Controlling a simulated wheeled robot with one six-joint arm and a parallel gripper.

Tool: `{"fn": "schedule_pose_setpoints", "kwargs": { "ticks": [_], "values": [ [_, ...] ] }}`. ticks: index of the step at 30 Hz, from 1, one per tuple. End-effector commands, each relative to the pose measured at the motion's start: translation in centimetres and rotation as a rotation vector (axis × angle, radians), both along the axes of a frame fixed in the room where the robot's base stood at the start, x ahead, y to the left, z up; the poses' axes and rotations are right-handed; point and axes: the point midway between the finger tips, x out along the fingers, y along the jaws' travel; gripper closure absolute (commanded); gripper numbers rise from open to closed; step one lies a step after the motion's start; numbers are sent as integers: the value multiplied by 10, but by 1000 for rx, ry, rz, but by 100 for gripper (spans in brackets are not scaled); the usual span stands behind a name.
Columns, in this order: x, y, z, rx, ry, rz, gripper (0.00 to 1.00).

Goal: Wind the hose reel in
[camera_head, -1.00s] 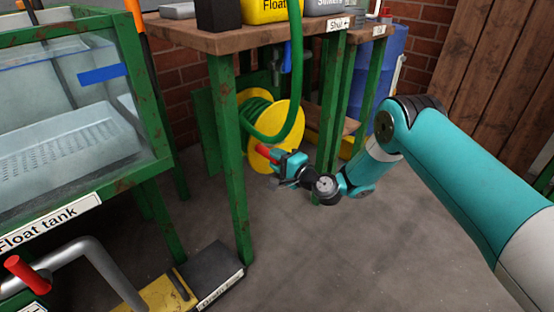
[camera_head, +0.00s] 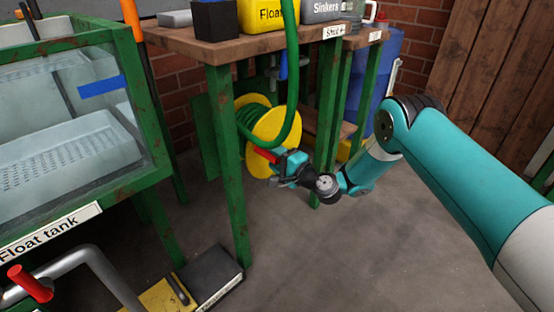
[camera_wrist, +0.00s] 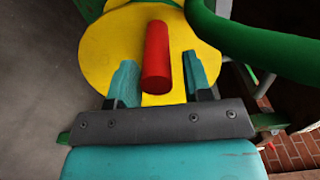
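The hose reel is a yellow disc (camera_head: 264,168) with green hose (camera_head: 291,75) wound behind it, under the wooden bench. The hose runs up from the reel past the bench edge. A red crank handle (camera_head: 266,155) sticks out from the disc. In the wrist view the handle (camera_wrist: 157,55) points toward me in front of the yellow disc (camera_wrist: 105,50). My gripper (camera_wrist: 160,82) is open, with one teal finger on each side of the handle. Narrow gaps show between fingers and handle. In the head view my gripper (camera_head: 277,163) is at the disc's lower front.
A green bench leg (camera_head: 228,160) stands just left of the reel, another at its right. The float tank (camera_head: 75,145) is on the left. A blue barrel (camera_head: 384,65) stands behind. Hose crosses the wrist view's upper right.

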Motion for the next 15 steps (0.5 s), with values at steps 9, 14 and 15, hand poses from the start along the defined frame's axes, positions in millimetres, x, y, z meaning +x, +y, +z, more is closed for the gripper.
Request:
{"fn": "schedule_pose_setpoints", "kwargs": {
  "ticks": [9,14,15],
  "values": [
    [-1,1,-1,0,3,3,45],
    [-11,-8,-1,1,8,3,45],
    [-15,-12,-1,0,9,2,45]
  ]
}}
